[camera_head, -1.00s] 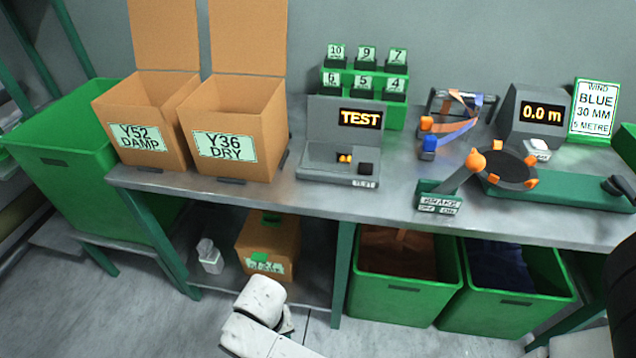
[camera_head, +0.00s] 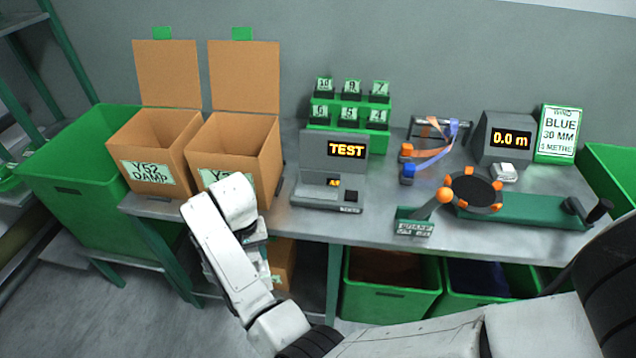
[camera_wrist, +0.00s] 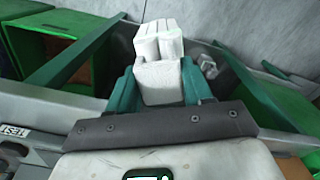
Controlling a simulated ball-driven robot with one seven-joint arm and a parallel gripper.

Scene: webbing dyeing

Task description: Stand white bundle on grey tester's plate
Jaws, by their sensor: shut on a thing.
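A white bundle (camera_wrist: 158,45) is clamped between the green fingers of my gripper (camera_wrist: 160,85) in the wrist view. Its far end sticks out past the fingertips. In the head view my white arm reaches up in front of the Y36 carton and the bench edge; the fingers and bundle are mostly hidden there. The grey tester (camera_head: 331,165) with the lit TEST display stands on the bench, right of the cartons. A corner of the tester (camera_wrist: 15,140) shows at the left of the wrist view.
The Y52 carton (camera_head: 155,150) and Y36 carton (camera_head: 238,150) stand open left of the tester. A green rack of numbered blocks (camera_head: 350,110) is behind it. The winder (camera_head: 475,190) is to the right. Green bins (camera_head: 390,290) sit below the bench (camera_head: 290,222).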

